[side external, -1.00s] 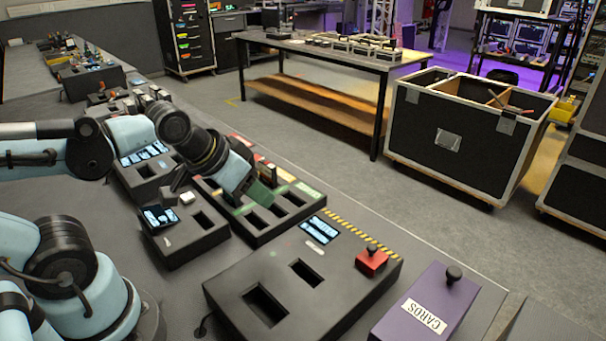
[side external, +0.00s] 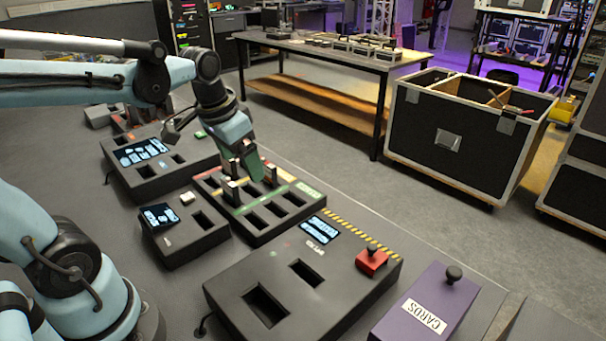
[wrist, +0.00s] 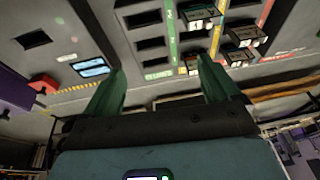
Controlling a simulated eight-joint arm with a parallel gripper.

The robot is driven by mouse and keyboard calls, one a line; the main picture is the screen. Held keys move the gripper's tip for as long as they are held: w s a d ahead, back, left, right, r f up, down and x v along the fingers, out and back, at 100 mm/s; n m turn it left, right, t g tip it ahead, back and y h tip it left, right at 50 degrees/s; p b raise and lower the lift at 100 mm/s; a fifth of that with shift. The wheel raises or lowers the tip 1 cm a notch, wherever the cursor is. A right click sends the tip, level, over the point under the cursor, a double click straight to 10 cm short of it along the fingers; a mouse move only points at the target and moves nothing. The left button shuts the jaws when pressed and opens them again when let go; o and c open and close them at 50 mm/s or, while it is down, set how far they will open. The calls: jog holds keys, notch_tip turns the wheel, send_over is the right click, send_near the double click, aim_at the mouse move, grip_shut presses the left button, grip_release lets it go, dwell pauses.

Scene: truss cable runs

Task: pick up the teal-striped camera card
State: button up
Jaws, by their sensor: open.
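Several dark cards stand upright in the slots of a black sorting tray (side external: 262,230) with green, yellow and red strips. One card (side external: 229,191) stands at the near left of the tray, and another (side external: 272,173) stands to the right of my fingers. My gripper (side external: 246,168), with green fingers, is over the far left part of the tray, open. In the wrist view, my gripper (wrist: 158,66) has its two green fingers spread apart with no card between them. Cards (wrist: 200,14) show in the tray at upper right.
A black box (side external: 300,285) with a screen, two slots and a red button (side external: 371,261) sits in front. A purple CARDS box (side external: 425,310) is at front right. Smaller black boxes with screens (side external: 180,235) stand left of the tray. Several tray slots are empty.

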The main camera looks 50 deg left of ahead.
aim_at(229, 178)
jog(key=a+g, duration=0.1)
jog(key=a, duration=0.1)
jog(key=a+g, duration=0.1)
jog(key=a, duration=0.2)
jog(key=w+a+g, duration=0.1)
jog(key=a, duration=0.2)
jog(key=shift+w+a+f+h, duration=0.1)
jog(key=shift+f+h, duration=0.1)
jog(key=shift+h, duration=0.2)
jog(key=shift+f, duration=5.95)
jog(key=c, duration=1.2)
jog(key=shift+o, duration=0.2)
jog(key=shift+r, duration=0.1)
